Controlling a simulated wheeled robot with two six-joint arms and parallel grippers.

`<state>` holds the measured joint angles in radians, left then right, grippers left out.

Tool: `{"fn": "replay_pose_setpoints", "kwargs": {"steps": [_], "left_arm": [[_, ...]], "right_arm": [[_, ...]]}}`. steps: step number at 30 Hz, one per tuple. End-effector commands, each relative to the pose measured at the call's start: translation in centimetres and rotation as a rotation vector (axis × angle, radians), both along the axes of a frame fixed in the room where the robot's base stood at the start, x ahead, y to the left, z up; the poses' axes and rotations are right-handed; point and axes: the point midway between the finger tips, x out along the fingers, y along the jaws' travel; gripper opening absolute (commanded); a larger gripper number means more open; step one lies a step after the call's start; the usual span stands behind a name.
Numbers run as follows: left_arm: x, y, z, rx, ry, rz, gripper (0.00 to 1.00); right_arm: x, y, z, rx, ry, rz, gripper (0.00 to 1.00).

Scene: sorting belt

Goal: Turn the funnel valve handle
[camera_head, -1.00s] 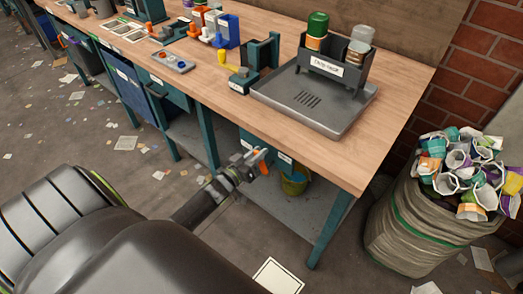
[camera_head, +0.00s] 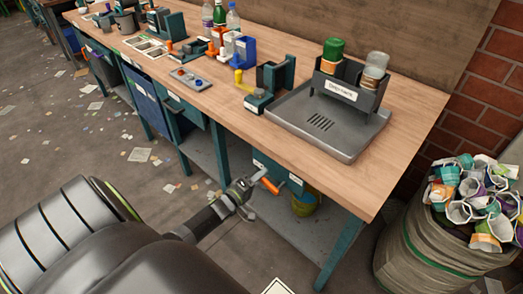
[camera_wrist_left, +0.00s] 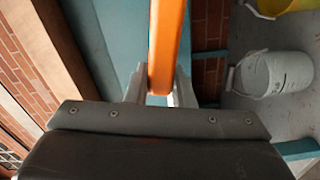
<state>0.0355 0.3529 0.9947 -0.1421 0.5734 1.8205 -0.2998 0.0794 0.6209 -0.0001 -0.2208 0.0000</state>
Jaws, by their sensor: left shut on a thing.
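An orange handle (camera_head: 270,186) shows under the front edge of the workbench, by a teal box with white labels. My left gripper (camera_head: 257,180) reaches it from the lower left and is shut on it. In the left wrist view the orange bar (camera_wrist_left: 165,45) runs up from between the two grey fingers of my left gripper (camera_wrist_left: 159,94). The funnel and the valve body cannot be made out. My right gripper is not in view.
The workbench (camera_head: 400,130) stands over the handle, with a grey tray (camera_head: 345,143) and a labelled cup holder on top. A bag (camera_head: 430,250) full of used cups stands at the right. A grey bucket (camera_wrist_left: 275,75) and a yellow one (camera_wrist_left: 290,5) are under the bench.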

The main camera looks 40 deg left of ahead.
Motion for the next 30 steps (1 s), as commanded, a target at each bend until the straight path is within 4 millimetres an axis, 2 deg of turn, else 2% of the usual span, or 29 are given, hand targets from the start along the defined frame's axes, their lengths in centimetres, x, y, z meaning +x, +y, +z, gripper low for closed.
{"fn": "replay_pose_setpoints", "kwargs": {"steps": [12, 29, 30], "left_arm": [[-0.1, 0.2, -1.6, -0.206, 0.019, 0.001, 0.0], [-0.1, 0.2, -1.8, -0.243, 0.023, 0.002, 0.0], [-0.1, 0.2, -1.9, -0.243, 0.023, 0.002, 0.23]], "right_arm": [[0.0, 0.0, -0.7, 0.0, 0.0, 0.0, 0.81], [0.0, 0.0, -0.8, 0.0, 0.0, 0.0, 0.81], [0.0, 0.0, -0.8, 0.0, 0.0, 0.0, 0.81]]}}
